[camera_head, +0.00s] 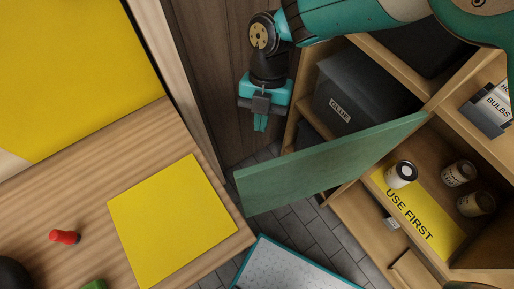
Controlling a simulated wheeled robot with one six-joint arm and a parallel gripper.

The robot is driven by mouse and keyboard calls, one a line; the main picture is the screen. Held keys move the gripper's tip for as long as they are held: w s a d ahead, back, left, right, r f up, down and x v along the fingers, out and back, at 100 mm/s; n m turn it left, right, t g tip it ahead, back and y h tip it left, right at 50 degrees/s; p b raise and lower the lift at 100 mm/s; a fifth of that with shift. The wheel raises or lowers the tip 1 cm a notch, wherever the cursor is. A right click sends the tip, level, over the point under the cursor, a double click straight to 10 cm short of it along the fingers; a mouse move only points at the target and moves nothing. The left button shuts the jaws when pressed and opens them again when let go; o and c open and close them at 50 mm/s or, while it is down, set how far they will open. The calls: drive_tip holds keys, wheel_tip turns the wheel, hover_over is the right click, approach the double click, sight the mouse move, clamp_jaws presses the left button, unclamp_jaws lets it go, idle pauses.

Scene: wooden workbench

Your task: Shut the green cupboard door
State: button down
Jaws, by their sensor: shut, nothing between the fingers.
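The green cupboard door (325,165) stands open at the centre of the view. It swings out from the wooden cupboard (440,107), and its free end points left, towards the workbench. Behind it, a dark box labelled GLUE (362,90) shows on a shelf, partly covered by the door. My gripper (260,124) is shut and empty, pointing down. In the picture it is above and left of the door's middle, with a visible gap between them.
The wooden workbench (75,205) with a yellow square (172,222) and a red object (64,237) is at left. Cans (401,174) stand by a yellow USE FIRST strip (422,222) in the cupboard. A teal-edged white board (285,270) lies low, over grey floor tiles.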

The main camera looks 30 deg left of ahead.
drive_tip(key=s+d+f+p, duration=0.1)
drive_tip(key=s+f+p, duration=0.1)
drive_tip(key=s+f, duration=0.3)
drive_tip(key=shift+s+d, duration=0.3)
drive_tip(key=shift+s, duration=0.1)
